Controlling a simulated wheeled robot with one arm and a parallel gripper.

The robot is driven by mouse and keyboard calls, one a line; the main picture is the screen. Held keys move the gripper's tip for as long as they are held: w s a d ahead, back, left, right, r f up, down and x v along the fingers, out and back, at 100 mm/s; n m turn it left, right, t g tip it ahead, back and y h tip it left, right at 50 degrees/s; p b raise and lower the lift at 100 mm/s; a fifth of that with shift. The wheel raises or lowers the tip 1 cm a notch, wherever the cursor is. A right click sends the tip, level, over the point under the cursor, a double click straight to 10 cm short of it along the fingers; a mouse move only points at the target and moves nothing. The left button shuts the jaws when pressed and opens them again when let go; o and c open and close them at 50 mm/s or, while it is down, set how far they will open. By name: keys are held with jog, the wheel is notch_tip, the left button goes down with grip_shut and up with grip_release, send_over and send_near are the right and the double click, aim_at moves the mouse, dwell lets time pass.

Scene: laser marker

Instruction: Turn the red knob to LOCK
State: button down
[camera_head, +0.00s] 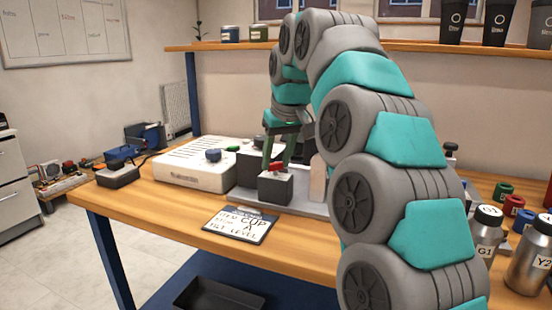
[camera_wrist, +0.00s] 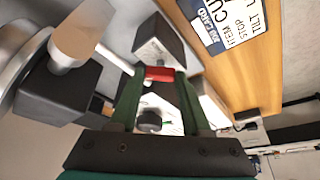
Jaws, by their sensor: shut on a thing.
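The red knob (camera_head: 277,168) sits on top of a small block (camera_head: 275,188) with a dark face, near the front edge of the workbench. My gripper (camera_head: 277,161) comes down from above with its green fingers on either side of the knob. In the wrist view the red knob (camera_wrist: 159,74) lies between the two fingertips, and my gripper (camera_wrist: 158,78) is shut on it. The block (camera_wrist: 158,42) shows just beyond the fingertips. The fingers hide part of the knob, and I cannot read any LOCK marking.
A clipboard (camera_head: 240,225) lies in front. A pale cylinder (camera_head: 318,178) stands close on the right. Bottles (camera_head: 531,255) and coloured cups (camera_head: 512,206) are farther right.

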jog(key=n+y, duration=0.1)
jog(key=n, duration=0.2)
jog(key=shift+w+d+g, duration=0.1)
jog(key=shift+g, duration=0.2)
jog(key=shift+n, duration=0.4)
jog(key=shift+w+d+r+n+y, duration=0.15)
jog(key=shift+r+n+y, duration=0.15)
jog(key=shift+n, duration=0.4)
jog(key=shift+f+g, duration=0.1)
jog(key=shift+g, duration=0.2)
jog(key=shift+f+n, duration=0.3)
jog(key=shift+n, duration=0.1)
jog(key=shift+c, duration=1.8)
grip_release()
jog(key=shift+a+r+m, duration=0.2)
jog(key=shift+r+m, duration=0.1)
jog(key=shift+m, duration=0.1)
jog(key=shift+s+f+m, duration=0.1)
jog(key=shift+s+m, duration=0.1)
jog(key=shift+m, duration=0.2)
